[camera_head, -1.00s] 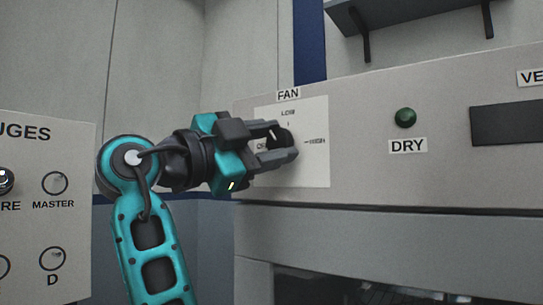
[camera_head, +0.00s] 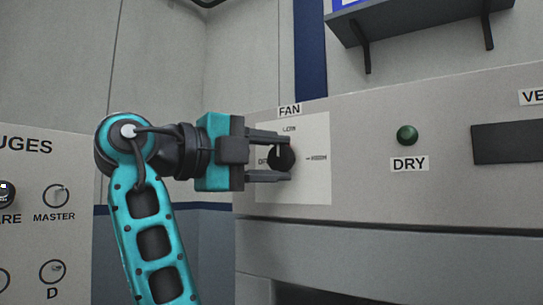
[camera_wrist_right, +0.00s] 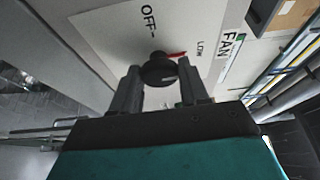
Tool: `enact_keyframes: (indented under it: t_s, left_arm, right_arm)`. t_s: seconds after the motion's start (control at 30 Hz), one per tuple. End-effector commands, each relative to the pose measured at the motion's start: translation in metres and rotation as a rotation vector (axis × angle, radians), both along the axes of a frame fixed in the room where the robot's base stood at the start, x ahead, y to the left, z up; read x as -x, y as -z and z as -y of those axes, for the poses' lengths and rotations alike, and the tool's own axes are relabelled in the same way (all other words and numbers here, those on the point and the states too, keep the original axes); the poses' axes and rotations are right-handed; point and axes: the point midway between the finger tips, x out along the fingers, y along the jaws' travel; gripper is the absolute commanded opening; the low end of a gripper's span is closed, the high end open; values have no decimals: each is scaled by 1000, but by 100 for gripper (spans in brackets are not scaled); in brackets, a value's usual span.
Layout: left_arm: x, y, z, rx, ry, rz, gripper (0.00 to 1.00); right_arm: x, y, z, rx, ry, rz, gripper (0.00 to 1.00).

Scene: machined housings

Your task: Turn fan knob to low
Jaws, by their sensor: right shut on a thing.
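The black fan knob (camera_head: 281,157) sits on a white label plate (camera_head: 315,185) under the word FAN. The plate reads OFF at left, LOW at top and HIGH at right. The knob also shows in the right wrist view (camera_wrist_right: 157,71), where its red pointer (camera_wrist_right: 177,54) points toward LOW. My right gripper (camera_head: 286,156) comes in from the left with its fingers above and below the knob, shut on it. In the wrist view its fingertips (camera_wrist_right: 159,74) stand on either side of the knob. My left gripper is not in view.
A green DRY button (camera_head: 407,135) and a dark rectangular panel (camera_head: 507,143) lie right of the fan plate. A gauge panel (camera_head: 45,170) stands at left. A dark shelf (camera_head: 420,22) hangs above.

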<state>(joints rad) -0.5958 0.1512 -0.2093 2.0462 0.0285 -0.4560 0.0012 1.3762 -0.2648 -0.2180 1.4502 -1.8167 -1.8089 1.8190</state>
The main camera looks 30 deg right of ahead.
Motion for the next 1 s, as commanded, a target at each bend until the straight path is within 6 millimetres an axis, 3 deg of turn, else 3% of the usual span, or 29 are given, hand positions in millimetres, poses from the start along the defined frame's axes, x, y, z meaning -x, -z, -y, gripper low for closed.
enact_keyframes:
  t_s: [0.43, 0.47, 0.5, 0.7, 1.0]
  left_arm:
    - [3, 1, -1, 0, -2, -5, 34]
    - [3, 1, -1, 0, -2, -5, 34]
    - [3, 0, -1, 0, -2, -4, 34]
    - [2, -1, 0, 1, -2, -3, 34]
    - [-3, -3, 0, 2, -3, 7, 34]
  right_arm:
    - [0, 0, 0, -5, -2, 8, 14]
    - [0, 0, 0, -5, -2, 8, 47]
    - [0, 0, 0, -4, -2, 8, 51]
    - [0, 0, 0, -4, -1, 8, 69]
    - [0, 0, 1, -3, -1, 8, 69]
